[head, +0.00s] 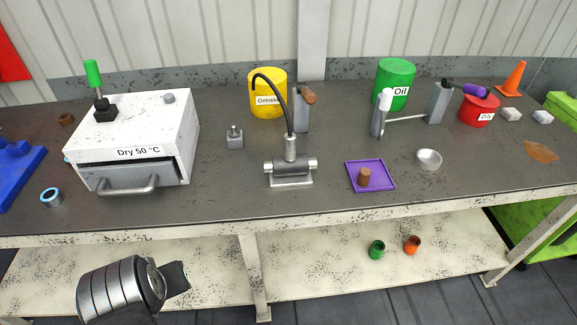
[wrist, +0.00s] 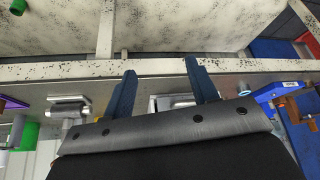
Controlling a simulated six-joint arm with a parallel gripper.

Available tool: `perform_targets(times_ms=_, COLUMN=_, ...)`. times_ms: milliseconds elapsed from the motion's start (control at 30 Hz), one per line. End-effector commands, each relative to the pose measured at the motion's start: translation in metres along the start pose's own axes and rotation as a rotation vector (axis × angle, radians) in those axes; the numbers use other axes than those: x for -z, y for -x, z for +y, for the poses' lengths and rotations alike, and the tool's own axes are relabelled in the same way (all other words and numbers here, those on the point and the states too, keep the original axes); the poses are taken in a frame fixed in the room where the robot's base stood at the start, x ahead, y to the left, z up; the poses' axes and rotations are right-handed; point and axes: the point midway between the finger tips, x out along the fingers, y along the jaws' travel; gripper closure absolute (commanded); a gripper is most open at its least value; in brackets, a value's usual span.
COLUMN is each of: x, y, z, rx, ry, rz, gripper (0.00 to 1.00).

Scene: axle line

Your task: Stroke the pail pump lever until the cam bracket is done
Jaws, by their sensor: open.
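A yellow pail (head: 267,78) labelled Grease stands at the back of the bench in the head view. A grey post (head: 301,108) with a brown-handled lever (head: 308,96) stands beside it. A black hose (head: 285,92) arches to a nozzle on a silver bracket-like fixture with a horizontal bar (head: 291,166), probably the cam bracket. That fixture also seems to show in the wrist view (wrist: 70,108). My gripper (head: 177,277) is low at the front left, in front of the bench and far from the lever. In the wrist view its two blue fingers (wrist: 161,67) are apart and empty.
A white oven (head: 140,120) labelled Dry 50 °C stands at the left. A purple tray (head: 384,187) with a brown cylinder, a silver dish (head: 428,160), a green oil drum (head: 402,72) and a red pail (head: 474,108) are at the right.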

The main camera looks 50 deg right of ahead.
Motion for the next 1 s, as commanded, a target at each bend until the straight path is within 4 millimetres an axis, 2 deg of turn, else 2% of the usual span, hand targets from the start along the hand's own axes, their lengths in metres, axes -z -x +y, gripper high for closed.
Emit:
perform_targets(times_ms=33, x=0.0001, y=0.0000, z=0.0000, rx=0.000, ry=0.000, rz=0.000, gripper=0.49)
perform_targets(times_ms=300, x=0.0003, y=0.0000, z=0.0000, rx=0.000, ry=0.000, rz=0.001, gripper=1.00)
perform_targets(times_ms=1000, x=0.0004, y=0.0000, z=0.0000, rx=0.000, ry=0.000, rz=0.001, gripper=1.00)
